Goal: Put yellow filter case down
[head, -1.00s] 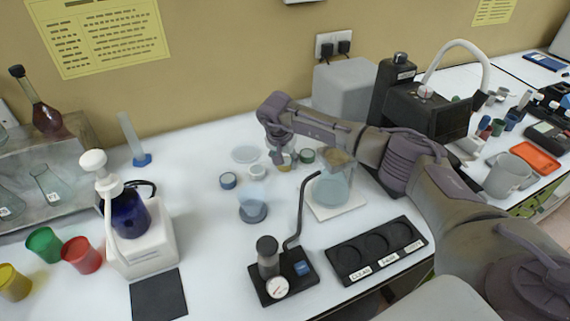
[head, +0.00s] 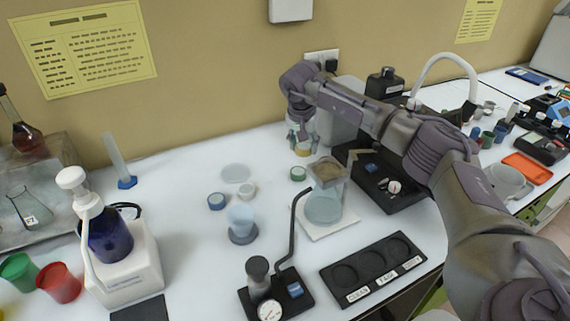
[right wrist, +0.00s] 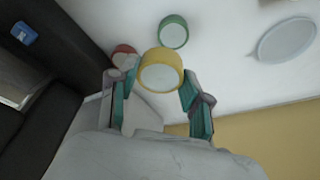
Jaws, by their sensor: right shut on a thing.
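My right gripper (head: 302,134) is shut on the yellow filter case (right wrist: 161,73), a short round case with a pale disc. In the head view the yellow case (head: 303,152) is partly hidden by the fingers, behind the green case (head: 298,174). The right wrist view shows the case between my fingertips (right wrist: 158,86), with the green case (right wrist: 173,31) close by on the white table. I cannot tell whether the yellow case touches the table. My left gripper is not in view.
A blue case (head: 217,201), a small white case (head: 247,191) and a pale disc (head: 236,173) lie left of the green case. A funnelled flask (head: 323,205) and a black device (head: 385,181) stand nearby. A red round thing (right wrist: 124,56) shows beside my finger.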

